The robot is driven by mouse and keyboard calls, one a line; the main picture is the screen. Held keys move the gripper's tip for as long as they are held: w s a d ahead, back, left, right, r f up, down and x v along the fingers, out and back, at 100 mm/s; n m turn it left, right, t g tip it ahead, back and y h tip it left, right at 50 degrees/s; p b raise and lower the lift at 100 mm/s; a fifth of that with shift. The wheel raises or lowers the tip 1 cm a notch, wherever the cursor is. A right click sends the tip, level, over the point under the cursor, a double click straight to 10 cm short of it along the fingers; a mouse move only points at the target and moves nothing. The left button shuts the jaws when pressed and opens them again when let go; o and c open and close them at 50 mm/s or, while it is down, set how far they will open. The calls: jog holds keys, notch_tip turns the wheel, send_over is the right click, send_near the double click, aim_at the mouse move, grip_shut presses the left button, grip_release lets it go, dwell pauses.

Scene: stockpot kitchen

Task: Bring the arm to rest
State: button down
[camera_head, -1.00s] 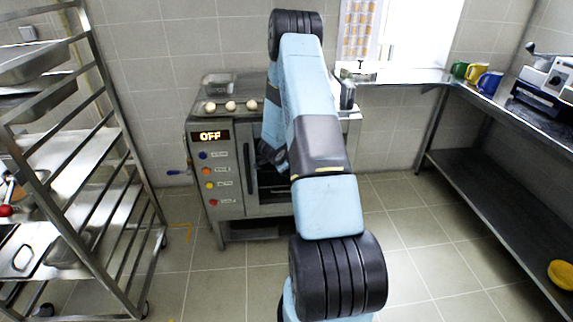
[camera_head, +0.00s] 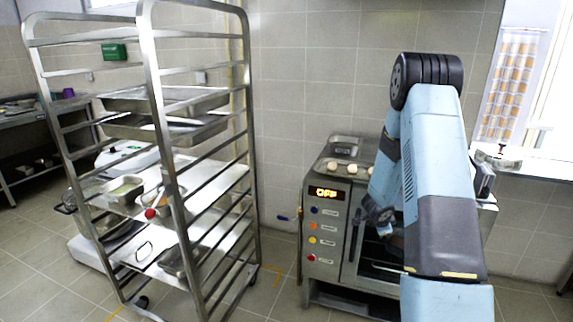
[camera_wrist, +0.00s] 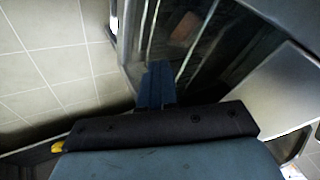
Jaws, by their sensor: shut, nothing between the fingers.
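My arm rises at the right of the head view and bends down in front of the oven (camera_head: 330,232). My gripper (camera_head: 380,218) hangs at the oven's front, partly hidden by my own arm links. In the wrist view its blue fingers (camera_wrist: 157,82) are together with nothing between them. Beyond them lie a dark glass-like panel and metal edges of the oven. I cannot tell from these views how close the fingertips are to it.
A wheeled metal rack (camera_head: 152,60) with trays and pans stands left of the oven. Several round pale items sit on the oven's top. A counter (camera_head: 545,168) runs at the right. A dark table (camera_head: 30,125) stands far left. Tiled floor is open in front of the rack.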

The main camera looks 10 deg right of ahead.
jog(key=a+r+n+t+y, duration=0.1)
jog(key=a+r+n, duration=0.1)
jog(key=a+r, duration=0.45)
jog(key=a+r+n+t+y, duration=0.1)
jog(key=a+r+n+y, duration=0.15)
jog(key=r, duration=0.65)
jog(key=s+a+r+n+t+y, duration=0.1)
jog(key=s+a+r+n, duration=0.2)
jog(key=a+r, duration=0.3)
jog(key=s+a+r+n+y, duration=0.1)
jog(key=s+a+r+n, duration=0.15)
jog(key=r, duration=0.55)
jog(key=s+a+r+n+g, duration=0.1)
jog(key=s+a+r+n, duration=0.25)
jog(key=s, duration=0.45)
jog(key=s+a+r+n, duration=0.2)
jog(key=s+a+r, duration=0.1)
jog(key=s+r, duration=0.3)
jog(key=s+r+n+g, duration=0.1)
jog(key=s+n, duration=0.2)
jog(key=s, duration=1.4)
jog(key=shift+s+a+r+n, duration=0.2)
jog(key=shift+a+r+n, duration=0.05)
jog(key=shift+n, duration=0.1)
